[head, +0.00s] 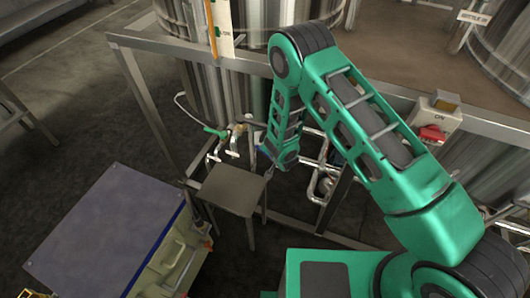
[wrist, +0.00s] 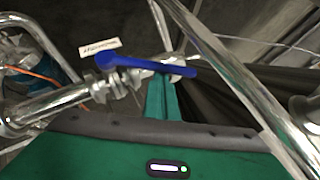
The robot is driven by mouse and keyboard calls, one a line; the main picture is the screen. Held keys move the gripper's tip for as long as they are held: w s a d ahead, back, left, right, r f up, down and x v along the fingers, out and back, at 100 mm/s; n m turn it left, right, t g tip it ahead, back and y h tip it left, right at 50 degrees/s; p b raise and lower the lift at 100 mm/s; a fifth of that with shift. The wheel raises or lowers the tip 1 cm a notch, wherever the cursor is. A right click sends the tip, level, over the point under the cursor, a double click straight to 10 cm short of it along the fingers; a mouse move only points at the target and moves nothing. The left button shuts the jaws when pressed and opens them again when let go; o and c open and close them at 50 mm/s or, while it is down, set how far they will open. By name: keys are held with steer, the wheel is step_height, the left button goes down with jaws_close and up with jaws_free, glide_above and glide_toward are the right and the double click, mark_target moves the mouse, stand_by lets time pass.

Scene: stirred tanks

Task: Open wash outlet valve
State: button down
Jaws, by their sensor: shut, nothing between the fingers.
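A valve with a blue lever (wrist: 145,64) sits on a metal pipe in the wrist view. The lever lies nearly crosswise in the picture, and a small white label (wrist: 100,47) stands beside its left end; I cannot read the label. My gripper (wrist: 161,82) is shut and empty, its teal fingers right at the lever's underside in the picture; I cannot tell if they touch.
A green-handled valve (head: 215,131) is left of my arm. A grey square stand (head: 231,188) is just below my gripper. A steel frame (head: 160,112) and tanks (head: 212,85) stand behind. A blue-topped cart (head: 105,235) is at lower left. A red switch (head: 432,134) is at right.

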steer(key=shift+s+a+f, duration=0.2)
steer(key=shift+a+f, duration=0.1)
steer(key=shift+a, duration=0.4)
steer(key=shift+s+a+f, duration=0.15)
steer(key=shift+a+f, duration=0.1)
steer(key=shift+a, duration=0.45)
steer(key=shift+w+d, duration=0.15)
steer(key=shift+w+d+r, duration=0.1)
steer(key=shift+w+r, duration=0.05)
steer(key=shift+r, duration=0.4)
steer(key=r, duration=0.1)
steer(key=d+r, duration=0.1)
steer(key=shift+w+r, duration=0.15)
steer(key=shift+r, duration=0.15)
steer(key=s+r, duration=0.6)
steer(key=r, duration=0.2)
steer(key=shift+d, duration=0.3)
